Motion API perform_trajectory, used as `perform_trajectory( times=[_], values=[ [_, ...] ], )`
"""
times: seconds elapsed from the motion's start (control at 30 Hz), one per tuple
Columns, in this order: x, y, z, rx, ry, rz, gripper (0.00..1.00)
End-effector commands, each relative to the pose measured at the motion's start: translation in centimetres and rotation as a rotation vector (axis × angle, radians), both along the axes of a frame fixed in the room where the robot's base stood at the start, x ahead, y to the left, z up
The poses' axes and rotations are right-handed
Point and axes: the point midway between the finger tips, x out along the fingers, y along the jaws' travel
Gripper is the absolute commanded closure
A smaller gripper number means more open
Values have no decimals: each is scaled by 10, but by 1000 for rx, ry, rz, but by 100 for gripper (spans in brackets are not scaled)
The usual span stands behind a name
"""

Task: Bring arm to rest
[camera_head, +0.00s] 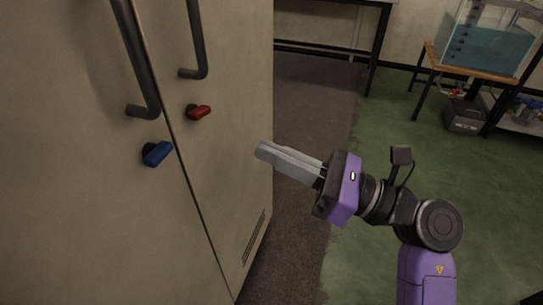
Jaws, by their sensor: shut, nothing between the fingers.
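My gripper (263,152) is at the centre of the head view, at the end of my purple and black arm. Its two grey fingers lie together, shut, with nothing between them. They point left, toward the beige cabinet (222,170), and appear apart from it. The arm is bent and comes up from the lower right.
The cabinet's doors have dark bar handles (139,60), a blue knob (157,153) and a red knob (199,112). A water tank (490,40) stands on a wooden-topped table at the back right. A dark table (375,45) stands behind. Green floor (385,135) is open between.

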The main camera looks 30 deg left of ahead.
Motion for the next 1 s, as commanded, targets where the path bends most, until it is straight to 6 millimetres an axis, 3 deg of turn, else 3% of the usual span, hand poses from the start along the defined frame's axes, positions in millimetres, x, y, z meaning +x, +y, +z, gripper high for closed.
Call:
perform_trajectory(
  times=[0.67,0.73,0.87,1.0],
  values=[
    [2,0,1,-2,31,0,100],
    [8,-1,10,21,95,-9,100],
    [13,-14,50,134,234,0,100],
    [13,-48,74,307,491,27,100]
  ],
)
